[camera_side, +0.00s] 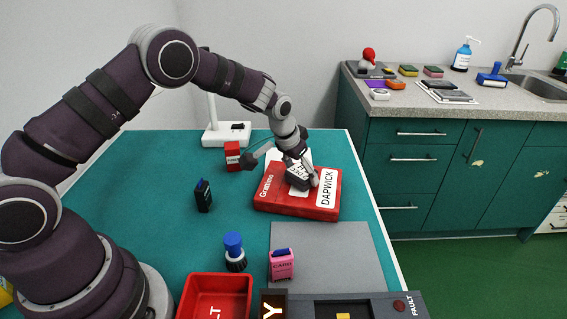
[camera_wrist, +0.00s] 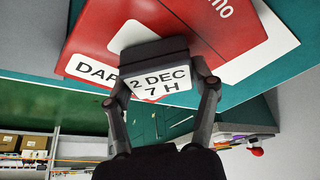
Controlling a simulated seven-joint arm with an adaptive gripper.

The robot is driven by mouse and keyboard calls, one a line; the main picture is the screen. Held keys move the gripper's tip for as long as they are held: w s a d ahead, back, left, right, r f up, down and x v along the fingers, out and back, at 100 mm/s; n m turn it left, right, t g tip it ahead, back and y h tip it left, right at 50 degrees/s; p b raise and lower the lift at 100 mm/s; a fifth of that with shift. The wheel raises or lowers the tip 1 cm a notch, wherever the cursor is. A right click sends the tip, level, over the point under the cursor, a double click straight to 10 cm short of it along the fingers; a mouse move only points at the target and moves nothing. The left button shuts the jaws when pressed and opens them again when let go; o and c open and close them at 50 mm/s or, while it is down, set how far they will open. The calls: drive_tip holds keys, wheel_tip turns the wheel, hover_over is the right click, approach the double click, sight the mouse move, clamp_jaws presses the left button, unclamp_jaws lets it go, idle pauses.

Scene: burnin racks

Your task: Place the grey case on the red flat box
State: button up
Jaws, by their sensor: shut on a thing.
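The grey case (camera_side: 297,178) is a dark block with a white label, reading "2 DEC 7 H" in the wrist view (camera_wrist: 153,52). My gripper (camera_side: 300,173) is shut on the case, with one finger on each side of it in the wrist view (camera_wrist: 155,90). The case is over the middle of the red box (camera_wrist: 110,25). I cannot tell whether its underside touches the lid.
A red small box (camera_side: 232,156) and a black case (camera_side: 203,197) stand left of the red box. A blue-capped bottle (camera_side: 235,252), a pink case (camera_side: 282,265) and a red bin (camera_side: 215,290) are in front. A grey mat (camera_side: 335,255) is mostly clear. A white stand (camera_side: 226,134) is behind.

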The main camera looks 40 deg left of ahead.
drive_tip(key=shift+f, duration=0.1)
drive_tip(key=o, duration=1.2)
drive_tip(key=s+f+v, duration=0.1)
drive_tip(key=s+v, duration=0.1)
drive_tip(key=v, duration=1.6)
drive_tip(key=shift+t, duration=0.5)
drive_tip(key=s, duration=0.5)
drive_tip(key=s+r, duration=0.1)
drive_tip(key=s, duration=0.3)
drive_tip(key=s+d, duration=0.1)
drive_tip(key=s, duration=0.4)
drive_tip(key=shift+s+r, duration=0.25)
drive_tip(key=shift+s, duration=0.05)
